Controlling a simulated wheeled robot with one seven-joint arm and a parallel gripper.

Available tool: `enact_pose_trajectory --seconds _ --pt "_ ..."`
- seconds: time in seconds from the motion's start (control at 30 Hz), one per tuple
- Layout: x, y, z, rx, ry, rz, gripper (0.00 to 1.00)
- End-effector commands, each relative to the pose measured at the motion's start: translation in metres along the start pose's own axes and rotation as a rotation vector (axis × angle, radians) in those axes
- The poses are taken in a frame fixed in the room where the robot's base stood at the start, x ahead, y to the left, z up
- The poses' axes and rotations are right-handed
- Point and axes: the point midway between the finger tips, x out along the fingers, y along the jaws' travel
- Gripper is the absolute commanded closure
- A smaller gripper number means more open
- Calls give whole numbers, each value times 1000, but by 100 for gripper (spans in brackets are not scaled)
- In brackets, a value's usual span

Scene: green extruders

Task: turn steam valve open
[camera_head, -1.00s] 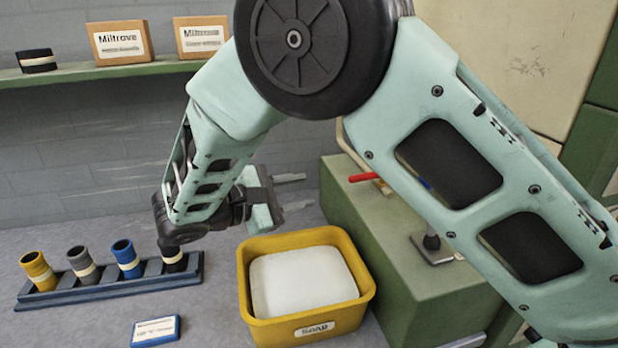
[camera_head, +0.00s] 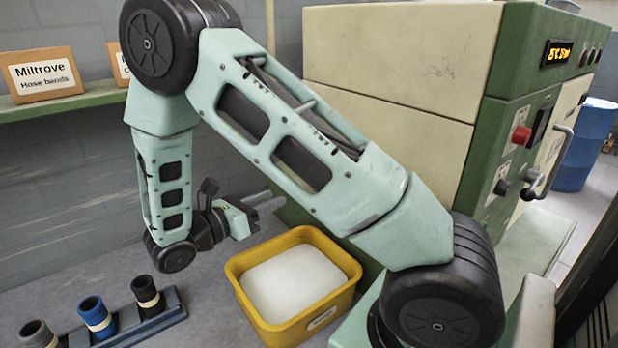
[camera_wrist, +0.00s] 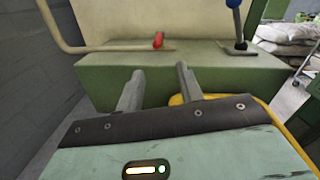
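A red-handled valve (camera_wrist: 158,40) sits at the end of a bent tan pipe (camera_wrist: 85,47) on top of a green block (camera_wrist: 190,75) in the wrist view. A blue-handled lever (camera_wrist: 236,22) stands to its right on the same block. My gripper (camera_wrist: 159,83) is open and empty, its two fingers apart and pointing toward the block. The red handle lies beyond the fingertips, not between them. In the head view my gripper (camera_head: 266,203) is behind the yellow bin; my arm hides the red handle there.
A yellow bin (camera_head: 245,307) with a white block in it stands close to my gripper. A blue rack (camera_head: 175,310) holding several cups is at lower left. A shelf (camera_head: 95,98) with boxes runs along the wall. A large machine (camera_head: 480,160) stands at right.

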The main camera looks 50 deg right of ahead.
Motion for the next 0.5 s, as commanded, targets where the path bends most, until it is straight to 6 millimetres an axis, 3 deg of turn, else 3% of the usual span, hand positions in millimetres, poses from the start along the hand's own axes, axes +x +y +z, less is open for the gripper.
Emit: enact_pose_trajectory --seconds 0.5 --pt "107 -1 2 2 1 -3 63"
